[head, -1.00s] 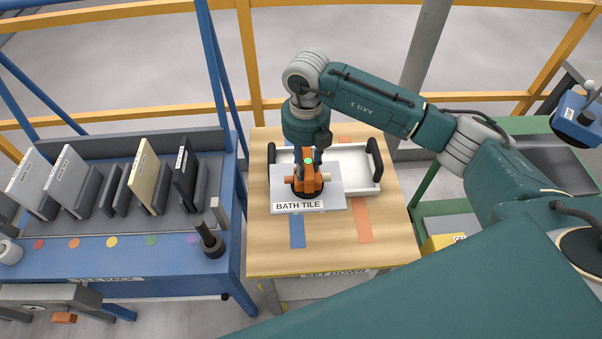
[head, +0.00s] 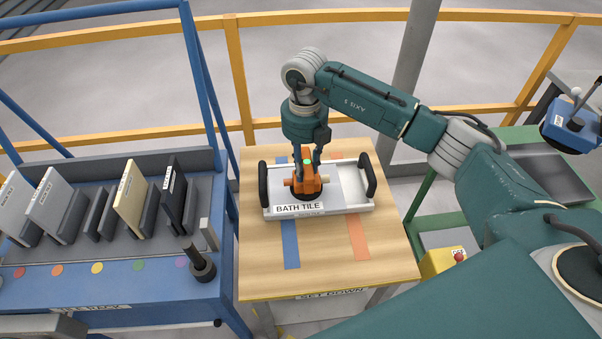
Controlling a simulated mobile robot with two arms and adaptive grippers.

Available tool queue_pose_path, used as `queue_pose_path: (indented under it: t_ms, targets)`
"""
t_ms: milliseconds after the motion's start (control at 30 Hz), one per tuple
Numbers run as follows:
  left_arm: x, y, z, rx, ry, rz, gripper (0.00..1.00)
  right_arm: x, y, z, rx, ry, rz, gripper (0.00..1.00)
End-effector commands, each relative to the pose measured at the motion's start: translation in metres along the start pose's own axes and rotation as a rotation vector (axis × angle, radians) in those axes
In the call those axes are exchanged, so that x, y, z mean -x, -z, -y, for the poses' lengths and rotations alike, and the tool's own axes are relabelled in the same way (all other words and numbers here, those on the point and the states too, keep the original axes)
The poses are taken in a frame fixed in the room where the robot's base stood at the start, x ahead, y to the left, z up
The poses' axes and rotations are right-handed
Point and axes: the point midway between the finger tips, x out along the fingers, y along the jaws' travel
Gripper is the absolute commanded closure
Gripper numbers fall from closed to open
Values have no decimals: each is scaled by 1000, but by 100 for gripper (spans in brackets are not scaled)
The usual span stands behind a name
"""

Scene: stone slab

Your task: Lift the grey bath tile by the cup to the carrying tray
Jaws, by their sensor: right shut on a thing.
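The grey bath tile (head: 331,194), with a BATH TILE label on its front, is at the left part of the white carrying tray (head: 356,203). The orange cup (head: 306,188) sits on top of the tile. My right gripper (head: 305,167) is shut on the cup from above. The tray has a black handle at each end and stands on the wooden table. The tile hides the left part of the tray floor; I cannot tell whether it rests there or hangs just above. My left gripper is not in view.
A blue rack (head: 120,250) at the left holds several upright tiles, with a dark post (head: 201,266) at its front right corner. The wooden table (head: 385,258) has blue and orange strips and bare room in front of the tray. A yellow rail runs behind.

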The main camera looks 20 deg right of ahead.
Motion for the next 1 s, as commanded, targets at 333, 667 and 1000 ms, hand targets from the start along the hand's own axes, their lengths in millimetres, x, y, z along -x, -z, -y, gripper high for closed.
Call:
queue_pose_path:
  t_ms: [333,667,1000]
  targets:
    - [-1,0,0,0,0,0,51,2,-4,1,0,-3,4,100]
    - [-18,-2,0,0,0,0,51,0,-31,14,-1,-2,5,100]
    - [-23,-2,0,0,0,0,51,3,-45,22,2,-3,4,100]
